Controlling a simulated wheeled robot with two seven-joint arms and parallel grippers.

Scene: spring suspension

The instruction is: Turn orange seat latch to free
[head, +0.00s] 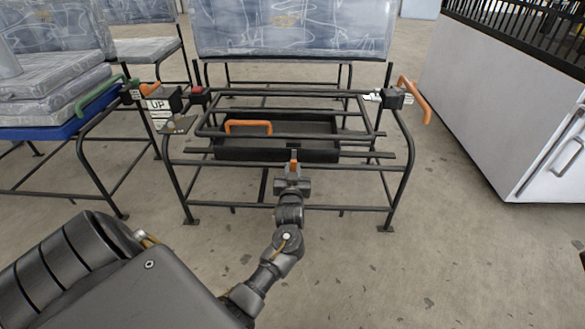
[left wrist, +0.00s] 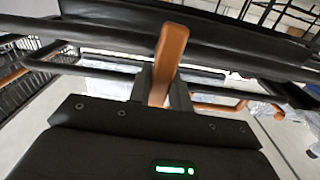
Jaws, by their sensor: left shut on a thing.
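The orange seat latch (head: 293,155) shows as a short upright tab at the front bar of the black seat frame (head: 404,170). My left gripper (head: 292,172) is at the front middle of this frame, shut on the latch. In the left wrist view the latch (left wrist: 168,60) is a flat orange lever rising between the dark fingers, in front of a black bar. Its lower end is hidden by the gripper. My right gripper is not in view.
A black tray with an orange loop handle (head: 248,127) lies inside the frame. Another orange lever (head: 413,98) is at the frame's right post, and a box marked UP (head: 160,103) at its left. A white cabinet (head: 500,110) stands right. Floor in front is clear.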

